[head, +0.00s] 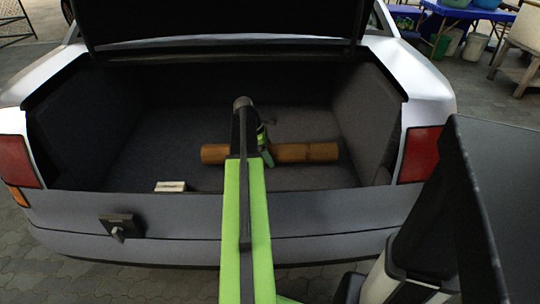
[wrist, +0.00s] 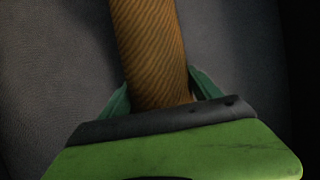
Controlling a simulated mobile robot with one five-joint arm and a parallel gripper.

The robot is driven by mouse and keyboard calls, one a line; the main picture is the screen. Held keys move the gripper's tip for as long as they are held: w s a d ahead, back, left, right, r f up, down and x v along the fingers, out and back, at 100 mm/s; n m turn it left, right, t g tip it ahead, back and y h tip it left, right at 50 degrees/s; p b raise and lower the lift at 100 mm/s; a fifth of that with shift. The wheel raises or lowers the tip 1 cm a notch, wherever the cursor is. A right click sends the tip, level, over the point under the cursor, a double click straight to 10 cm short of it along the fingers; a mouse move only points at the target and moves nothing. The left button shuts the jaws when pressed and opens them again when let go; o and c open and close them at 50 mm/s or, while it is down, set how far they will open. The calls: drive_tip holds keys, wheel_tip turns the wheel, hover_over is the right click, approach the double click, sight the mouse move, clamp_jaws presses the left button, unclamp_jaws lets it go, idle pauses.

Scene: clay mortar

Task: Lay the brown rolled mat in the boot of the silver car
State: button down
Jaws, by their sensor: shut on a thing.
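The silver car (head: 200,222) stands in front of me with its boot open. The brown rolled mat (head: 305,153) is inside the boot, lying crosswise near the middle. My gripper (head: 266,157) reaches over the rear sill and is shut on the mat near its middle. In the wrist view the mat (wrist: 150,50) runs up between the two green fingers, with the grey boot floor (wrist: 70,60) behind it. My arm hides part of the mat in the head view. I cannot tell whether the mat touches the floor.
A small pale box (head: 171,186) sits at the boot's front edge on the left. The raised lid (head: 220,20) hangs above the boot. The dark side walls and rear sill bound it. Tables and buckets stand at the far right.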

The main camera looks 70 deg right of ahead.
wheel_tip(320, 180, down, 6)
drive_tip(key=b, duration=0.4)
drive_tip(key=shift+r, duration=0.25)
drive_tip(key=shift+c, duration=0.2)
unclamp_jaws()
drive_tip(key=p+v, duration=1.5)
drive_tip(key=v, duration=0.2)
drive_tip(key=shift+s, duration=0.1)
drive_tip(key=shift+r+p, duration=0.3)
drive_tip(key=shift+p, duration=0.2)
drive_tip(key=shift+f, duration=0.1)
